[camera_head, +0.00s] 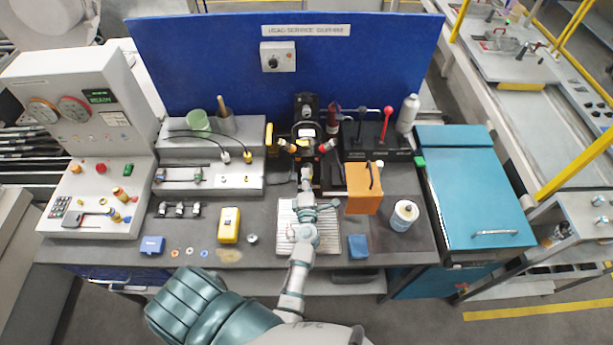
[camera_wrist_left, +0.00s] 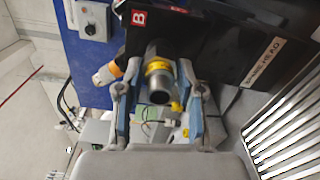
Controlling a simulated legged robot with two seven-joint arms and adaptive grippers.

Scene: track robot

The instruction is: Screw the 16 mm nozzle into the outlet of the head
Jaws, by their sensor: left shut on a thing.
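The head (camera_head: 306,130) stands in a dark holder at the back middle of the bench, with orange and red parts at its sides. My left gripper (camera_head: 306,176) reaches up to its front. In the left wrist view its two fingers (camera_wrist_left: 158,100) stand either side of a grey metal nozzle (camera_wrist_left: 159,84) with a yellow band, and are shut on it. The nozzle's dark round opening faces the wrist camera. Its far end, towards the head, is hidden, so I cannot tell how it meets the outlet. My right gripper is not in view.
A slatted metal tray (camera_head: 287,236) lies under my arm. An orange box (camera_head: 363,190), a white can (camera_head: 403,215) and a blue block (camera_head: 358,246) stand to its right. A yellow device (camera_head: 229,225) and several small rings lie left. A control cabinet (camera_head: 75,110) stands far left.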

